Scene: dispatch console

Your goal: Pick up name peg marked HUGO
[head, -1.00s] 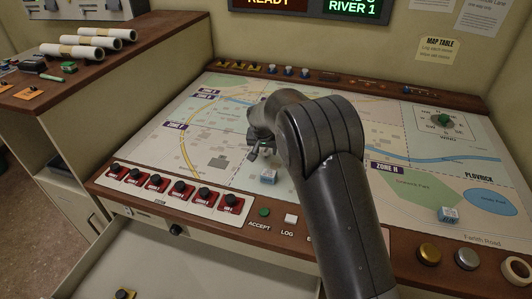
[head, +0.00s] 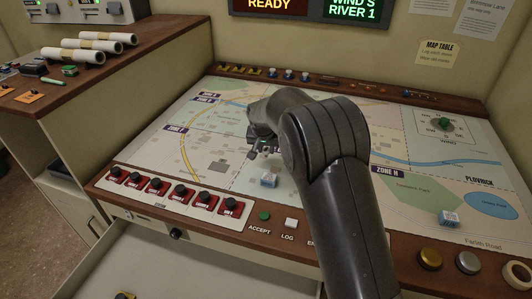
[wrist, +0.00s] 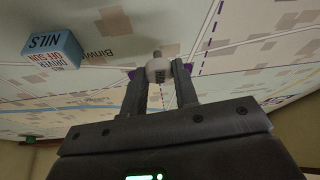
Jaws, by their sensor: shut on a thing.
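My gripper (wrist: 160,80) is shut on a small pale, rounded peg (wrist: 158,71), which sits between the two fingertips in the wrist view. A dark tip sticks out beyond it, and no name can be read on it. In the head view my gripper (head: 262,147) is low over the map, left of the arm's elbow, and what it holds is mostly hidden. A blue and white block marked NILS (wrist: 52,49) stands apart from my gripper at the left of the wrist view.
The map table (head: 215,135) lies under my arm. Red switches (head: 174,191) line the front edge. An open drawer (head: 190,265) is below.

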